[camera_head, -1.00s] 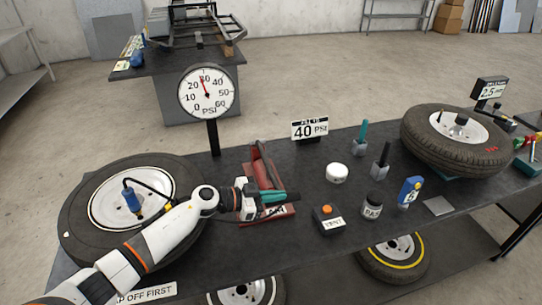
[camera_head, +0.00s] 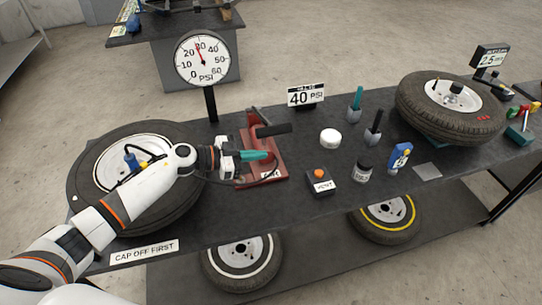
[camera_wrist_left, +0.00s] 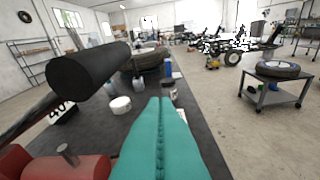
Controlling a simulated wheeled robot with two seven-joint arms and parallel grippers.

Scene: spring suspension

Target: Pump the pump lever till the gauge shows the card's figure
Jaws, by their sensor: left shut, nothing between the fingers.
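The red pump (camera_head: 245,160) stands mid-table, with its lever's black handle (camera_head: 273,130) raised; the handle shows large in the left wrist view (camera_wrist_left: 90,68). My left gripper (camera_head: 272,156), with teal fingers, is shut and empty over the pump base, just below the handle and apart from it. The fingers also show in the wrist view (camera_wrist_left: 160,125). The round gauge (camera_head: 202,60) stands behind on a black post; its red needle points just left of the 30 at the top. The card (camera_head: 306,95) reads 40 PSI. My right gripper is not in view.
A tyre (camera_head: 92,195) lies left of the pump under my arm. Right of the pump are the VENT box with an orange button (camera_head: 320,180), a white round tub (camera_head: 330,138), a dark jar (camera_head: 364,170) and a blue tool (camera_head: 400,157). Another tyre (camera_head: 425,110) is farther right.

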